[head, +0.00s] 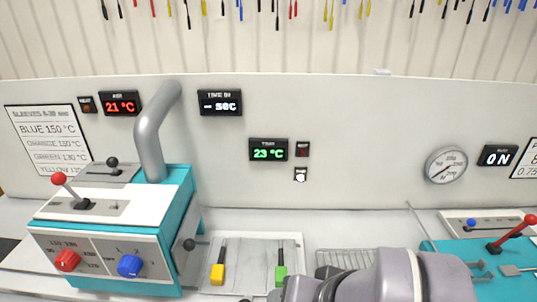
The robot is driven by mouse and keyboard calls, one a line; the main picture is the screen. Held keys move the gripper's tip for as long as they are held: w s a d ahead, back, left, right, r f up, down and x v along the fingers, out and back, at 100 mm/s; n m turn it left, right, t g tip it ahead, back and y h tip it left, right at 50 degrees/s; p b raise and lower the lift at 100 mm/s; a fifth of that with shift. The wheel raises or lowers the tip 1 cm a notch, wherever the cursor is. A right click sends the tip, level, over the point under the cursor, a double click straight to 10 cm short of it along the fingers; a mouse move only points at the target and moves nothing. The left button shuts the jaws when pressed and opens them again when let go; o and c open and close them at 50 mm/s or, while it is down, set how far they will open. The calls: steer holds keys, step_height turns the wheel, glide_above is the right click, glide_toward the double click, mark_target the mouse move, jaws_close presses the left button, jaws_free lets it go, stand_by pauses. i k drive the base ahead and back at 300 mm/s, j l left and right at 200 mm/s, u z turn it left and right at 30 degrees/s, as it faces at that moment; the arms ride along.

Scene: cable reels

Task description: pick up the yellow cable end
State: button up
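A yellow piece with a thin black stem (217,273) lies on the pale tray (250,243) at the bottom centre, left of a similar green piece (281,274). I cannot tell whether it is a cable end. Several thin cable ends hang along the top edge, some of them yellow, such as one yellow end (332,12) right of centre. Their upper parts are cut off by the frame. My grey arm crosses the bottom right of centre. My gripper is not visible.
A teal machine (120,285) with a grey pipe (150,135), levers and knobs stands at left. Another teal device (455,245) with a red-knobbed lever stands at right, and a wire rack (345,258) lies between. The white panel (350,110) behind carries displays and a gauge (446,165).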

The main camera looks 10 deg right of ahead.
mark_target(218, 271)
steer(key=k+j+u, duration=0.2)
steer(key=u, duration=0.15)
steer(key=k+j+u, duration=0.1)
steer(key=j+u, duration=0.25)
steer(key=j, duration=0.1)
